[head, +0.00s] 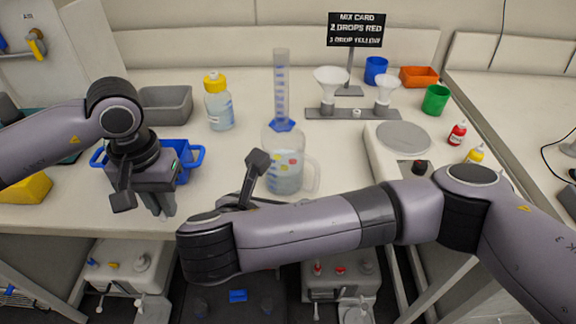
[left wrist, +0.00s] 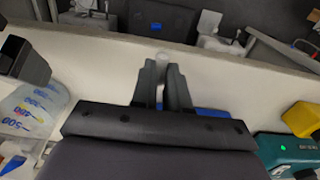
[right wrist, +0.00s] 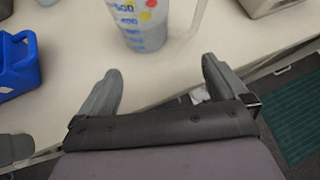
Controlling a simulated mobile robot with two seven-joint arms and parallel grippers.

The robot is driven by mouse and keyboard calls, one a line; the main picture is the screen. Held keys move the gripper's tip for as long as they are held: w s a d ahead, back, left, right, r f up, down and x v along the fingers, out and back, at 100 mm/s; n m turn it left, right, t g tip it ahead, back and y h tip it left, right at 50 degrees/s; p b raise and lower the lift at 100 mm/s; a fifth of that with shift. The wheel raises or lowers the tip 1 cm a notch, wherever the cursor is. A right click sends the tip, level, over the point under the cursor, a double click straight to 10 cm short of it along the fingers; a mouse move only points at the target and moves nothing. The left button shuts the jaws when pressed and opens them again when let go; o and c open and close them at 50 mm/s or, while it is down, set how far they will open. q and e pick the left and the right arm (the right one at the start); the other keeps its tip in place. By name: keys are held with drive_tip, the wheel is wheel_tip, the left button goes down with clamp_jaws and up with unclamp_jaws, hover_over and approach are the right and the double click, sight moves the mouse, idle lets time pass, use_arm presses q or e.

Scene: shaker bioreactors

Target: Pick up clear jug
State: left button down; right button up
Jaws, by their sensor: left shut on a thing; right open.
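The clear jug (head: 284,178) stands upright on the bench, with a handle on its right side, coloured dots and liquid inside. It also shows in the right wrist view (right wrist: 143,28) and at the left edge of the left wrist view (left wrist: 30,112). My right gripper (right wrist: 165,84) is open and empty, its fingers spread in front of the jug and apart from it. In the head view my own arm hides most of it. My left gripper (head: 161,212) points down near the bench's front edge, left of the jug. It is shut on a small pale object (left wrist: 162,57), not clearly identifiable.
A blue tub (head: 190,160) sits behind my left gripper. A graduated cylinder (head: 281,90) stands behind the jug, and a yellow-capped bottle (head: 219,105) to its left. A funnel stand (head: 350,112) and a scale-like device (head: 400,140) are at the right.

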sight(283, 168)
drive_tip(key=shift+w+a+r+m+t+h, duration=0.15)
drive_tip(key=shift+w+a+m+t+h, duration=0.2)
drive_tip(key=shift+a+t, duration=0.2)
drive_tip(key=shift+w+a+r+m+t+h, duration=0.15)
drive_tip(key=shift+w+a+m+t, duration=0.05)
drive_tip(key=shift+a+m+t, duration=0.3)
drive_tip(key=shift+w+a+t, duration=0.1)
drive_tip(key=shift+w+t, duration=0.05)
drive_tip(key=shift+t, duration=0.1)
drive_tip(key=shift+w+h, duration=0.25)
drive_tip(key=shift+h, duration=0.05)
drive_tip(key=x, duration=1.1)
drive_tip(key=shift+w+f, duration=0.1)
drive_tip(key=shift+w, duration=0.2)
drive_tip(key=shift+c, duration=0.3)
drive_tip(key=c, duration=1)
